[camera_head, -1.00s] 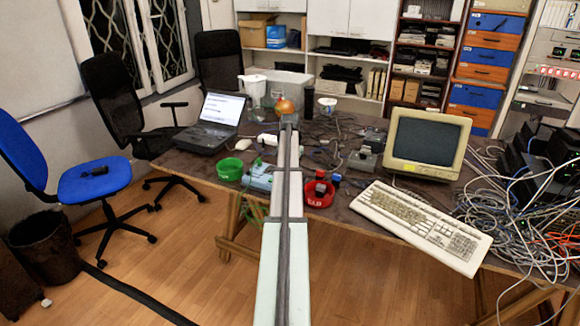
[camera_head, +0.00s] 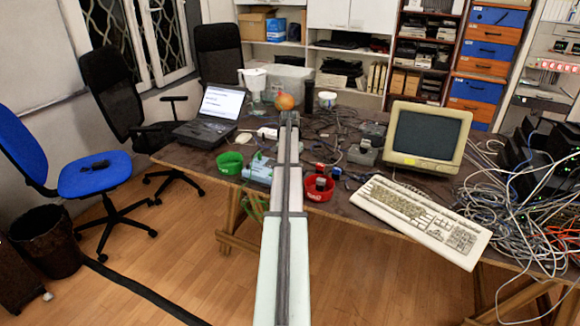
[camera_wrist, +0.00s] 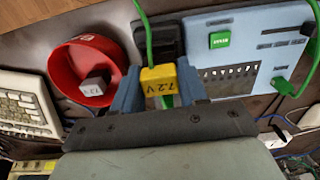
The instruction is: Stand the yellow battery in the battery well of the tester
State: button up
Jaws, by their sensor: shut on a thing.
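The yellow battery (camera_wrist: 158,76), marked 7.2 V, is between the blue fingers of my gripper (camera_wrist: 159,84) in the wrist view. The gripper is shut on it. The light-blue tester (camera_wrist: 240,38) lies beyond and to the right, with a green button and a slotted grille; it also shows in the head view (camera_head: 258,171). A dark block (camera_wrist: 168,40) is just beyond the battery, at the tester's left side; I cannot tell whether it is the battery well. The gap between battery and tester is unclear. In the head view my arm hides the gripper and the battery.
A red bowl (camera_wrist: 76,62) holding a grey battery (camera_wrist: 94,86) stands left of the gripper. Green cables run beside the tester. A keyboard (camera_head: 420,217), monitor (camera_head: 428,140), green bowl (camera_head: 230,162) and laptop (camera_head: 215,117) crowd the table.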

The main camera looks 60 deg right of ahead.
jog(key=shift+f, duration=1)
dwell(0.7)
jog(key=o, duration=1.2)
notch_tip(320, 180, up, 14)
jog(key=shift+f, duration=0.1)
dwell(0.4)
